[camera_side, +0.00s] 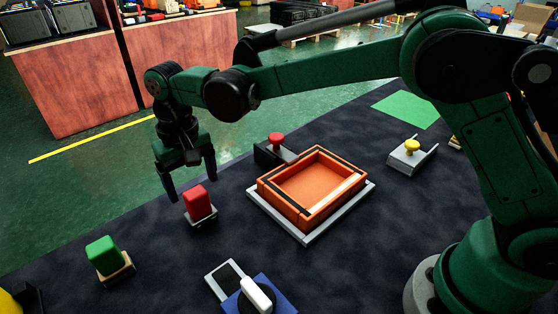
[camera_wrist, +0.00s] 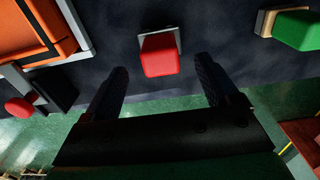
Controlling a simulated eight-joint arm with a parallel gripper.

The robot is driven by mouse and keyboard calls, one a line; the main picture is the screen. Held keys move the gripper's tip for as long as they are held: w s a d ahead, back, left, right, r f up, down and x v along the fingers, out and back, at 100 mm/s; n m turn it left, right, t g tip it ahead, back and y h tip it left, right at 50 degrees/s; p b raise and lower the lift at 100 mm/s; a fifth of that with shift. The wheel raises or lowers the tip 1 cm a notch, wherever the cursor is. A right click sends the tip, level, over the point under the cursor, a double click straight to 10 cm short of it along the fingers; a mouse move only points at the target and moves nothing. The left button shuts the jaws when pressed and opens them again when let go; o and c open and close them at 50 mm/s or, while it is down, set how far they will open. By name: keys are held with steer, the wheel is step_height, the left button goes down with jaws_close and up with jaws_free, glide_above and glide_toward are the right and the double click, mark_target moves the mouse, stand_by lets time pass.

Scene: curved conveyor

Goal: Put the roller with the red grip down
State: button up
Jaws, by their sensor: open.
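A red block-shaped grip (camera_side: 197,203) stands upright on a small grey base on the dark table, and it also shows in the wrist view (camera_wrist: 160,56). A second red item, a round red knob (camera_side: 276,139) on a black holder, stands behind the orange tray; it also shows at the left of the wrist view (camera_wrist: 19,110). No roller barrel shows on either, so I cannot tell which is the roller. My gripper (camera_side: 191,186) is open and empty, pointing down close to the red block. In the wrist view the block appears between and beyond my fingertips (camera_wrist: 162,68), apart from both.
An orange tray (camera_side: 265,198) on a grey plate stands right of the red block. A green block (camera_side: 103,253) on a wooden base stands front left. A yellow knob (camera_side: 411,146) and a green mat (camera_side: 406,108) are back right. A blue piece with a white handle (camera_side: 257,293) is at the front.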

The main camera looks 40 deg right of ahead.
step_height(320, 180, up, 6)
steer(key=shift+r, duration=0.2)
steer(key=s+d+t, duration=0.3)
steer(key=s+d, duration=0.3)
steer(key=d, duration=0.3)
steer(key=s+d+f+t, duration=0.1)
steer(key=s+d+t, duration=0.3)
steer(key=s+d, duration=0.3)
steer(key=shift+s+d, duration=0.15)
steer(key=shift+d, duration=0.8)
steer(key=shift+o, duration=0.4)
